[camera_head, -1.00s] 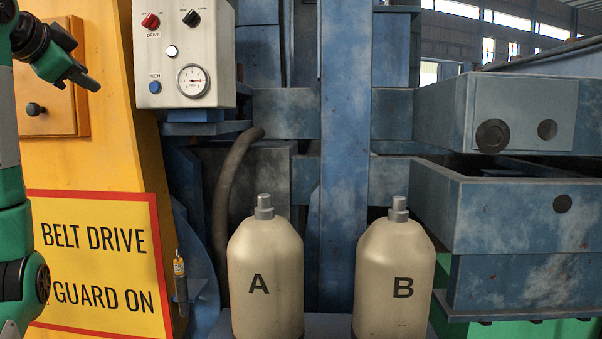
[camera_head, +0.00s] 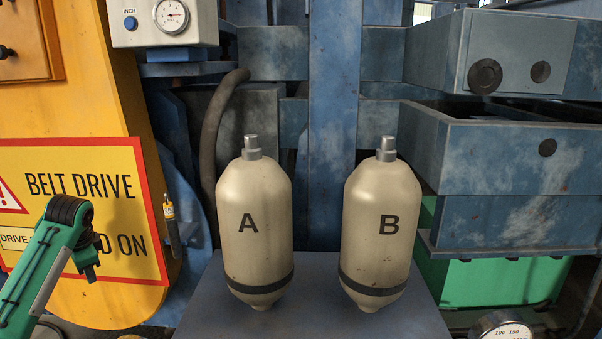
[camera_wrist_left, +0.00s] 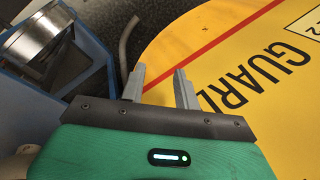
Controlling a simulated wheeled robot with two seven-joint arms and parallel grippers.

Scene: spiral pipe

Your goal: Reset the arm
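My left arm comes in from the lower left of the head view. Its dark gripper end (camera_head: 90,272) hangs in front of the yellow belt drive sign (camera_head: 85,185), partly covering the lettering. In the left wrist view my left gripper (camera_wrist_left: 160,86) has its two grey fingers apart, with nothing between them. Beyond the fingers are the yellow guard with black lettering and a red line. My right arm and gripper are not in view.
Cream bottles A (camera_head: 255,225) and B (camera_head: 380,225) stand side by side on a blue-grey plate (camera_head: 320,310). A grey control box (camera_head: 165,28) is above left. Blue machine boxes (camera_head: 520,160) fill the right. A round gauge (camera_head: 503,328) is at the bottom.

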